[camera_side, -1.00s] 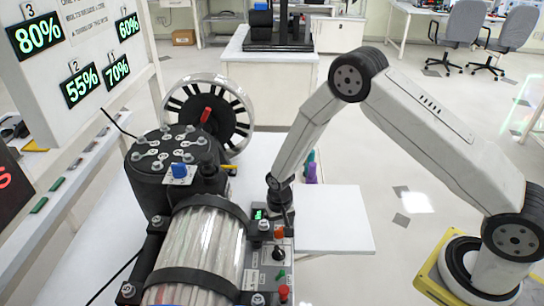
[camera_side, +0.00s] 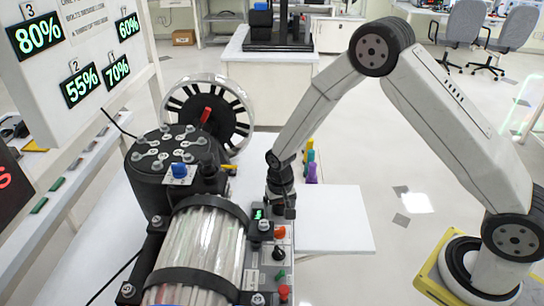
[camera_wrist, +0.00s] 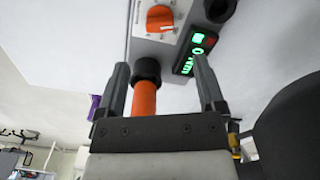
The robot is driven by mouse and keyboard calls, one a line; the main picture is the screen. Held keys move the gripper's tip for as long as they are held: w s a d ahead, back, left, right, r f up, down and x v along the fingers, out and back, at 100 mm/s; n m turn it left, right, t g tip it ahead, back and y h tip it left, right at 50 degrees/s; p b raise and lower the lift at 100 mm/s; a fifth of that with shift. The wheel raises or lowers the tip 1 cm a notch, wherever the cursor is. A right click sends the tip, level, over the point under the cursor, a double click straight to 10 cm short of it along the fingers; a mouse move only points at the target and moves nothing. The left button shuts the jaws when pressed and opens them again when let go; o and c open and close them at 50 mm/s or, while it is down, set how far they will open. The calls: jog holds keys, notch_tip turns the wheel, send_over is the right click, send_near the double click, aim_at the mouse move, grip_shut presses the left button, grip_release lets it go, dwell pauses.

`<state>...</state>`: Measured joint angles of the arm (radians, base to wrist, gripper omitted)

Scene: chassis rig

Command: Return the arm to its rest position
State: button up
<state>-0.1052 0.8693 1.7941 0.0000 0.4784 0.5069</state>
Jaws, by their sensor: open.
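My gripper (camera_side: 283,208) hangs pointing down over the far end of the control panel (camera_side: 264,275) beside the chassis. In the wrist view my gripper (camera_wrist: 160,70) is open, its two dark fingers apart. An orange cylinder with a black collar (camera_wrist: 145,95) shows between the fingers in that view. I cannot tell whether either finger touches it. Past the fingertips are an orange knob (camera_wrist: 160,18) and a small green-lit display (camera_wrist: 195,52) on the panel. The side view also shows the display (camera_side: 258,213), partly beside my gripper.
A black drum with bolts (camera_side: 175,160) and a clear ribbed cylinder (camera_side: 200,245) stand close left of my gripper. A slotted wheel (camera_side: 210,115) is behind. Yellow, teal and purple pieces (camera_side: 311,165) stand just behind my gripper. The white table's right part (camera_side: 335,220) is bare.

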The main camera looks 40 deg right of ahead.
jog(key=shift+r, duration=0.1)
jog(key=s+d+r+n+t, duration=0.1)
jog(key=s+d+r+n, duration=0.1)
jog(key=s+r, duration=0.6)
jog(key=s+d+r+n+t, duration=0.1)
jog(key=s+d+r+n, duration=0.1)
jog(key=s+r, duration=0.5)
jog(key=shift+s+d+r+n+t, duration=0.3)
jog(key=shift+s+d+r, duration=0.05)
jog(key=shift+s, duration=0.15)
